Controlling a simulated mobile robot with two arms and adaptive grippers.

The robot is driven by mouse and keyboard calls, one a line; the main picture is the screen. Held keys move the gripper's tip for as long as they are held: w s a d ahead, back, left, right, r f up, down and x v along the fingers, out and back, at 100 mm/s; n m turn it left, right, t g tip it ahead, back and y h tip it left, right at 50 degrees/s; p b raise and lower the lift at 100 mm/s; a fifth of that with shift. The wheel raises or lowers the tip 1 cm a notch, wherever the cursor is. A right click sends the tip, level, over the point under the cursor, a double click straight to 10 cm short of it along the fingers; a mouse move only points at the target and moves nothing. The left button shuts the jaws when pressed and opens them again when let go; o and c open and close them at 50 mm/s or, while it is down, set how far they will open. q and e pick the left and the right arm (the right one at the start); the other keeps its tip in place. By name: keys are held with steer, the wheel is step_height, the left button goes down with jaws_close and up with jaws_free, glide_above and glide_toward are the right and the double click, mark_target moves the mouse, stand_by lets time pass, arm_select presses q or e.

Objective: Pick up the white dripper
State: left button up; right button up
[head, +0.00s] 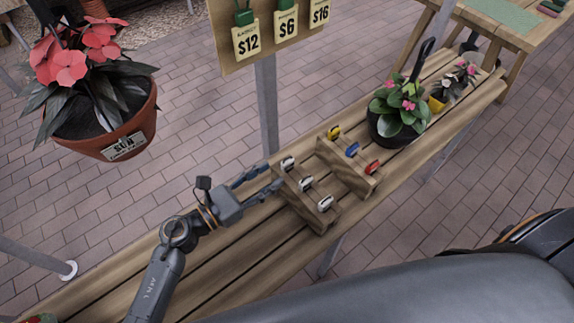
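Several small drippers stand on two stepped wooden racks. The near rack (318,217) holds three white drippers: the far one (288,162), the middle one (306,183) and the near one (325,203). The other rack (360,186) holds a yellow (334,132), a blue (352,150) and a red dripper (373,167). My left gripper (273,176) is open, its two fingers apart and pointing at the near rack, just left of the far and middle white drippers. Nothing shows between its fingers. My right gripper is out of view.
The racks stand on a slatted wooden bench (240,243). Potted plants (398,110) stand beyond them. A hanging pot (110,137) with red flowers is at upper left. A metal post (267,105) and price board (268,38) rise behind the bench.

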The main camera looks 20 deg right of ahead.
mark_target(282, 167)
arm_select(q)
steer(key=x, duration=0.6)
steer(key=shift+w+d+r+p, duration=0.1)
steer(key=shift+d+r+p, duration=0.1)
steer(key=shift+d+p, duration=0.15)
steer(key=shift+a, duration=0.1)
steer(key=shift+c, duration=0.2)
jaws_close()
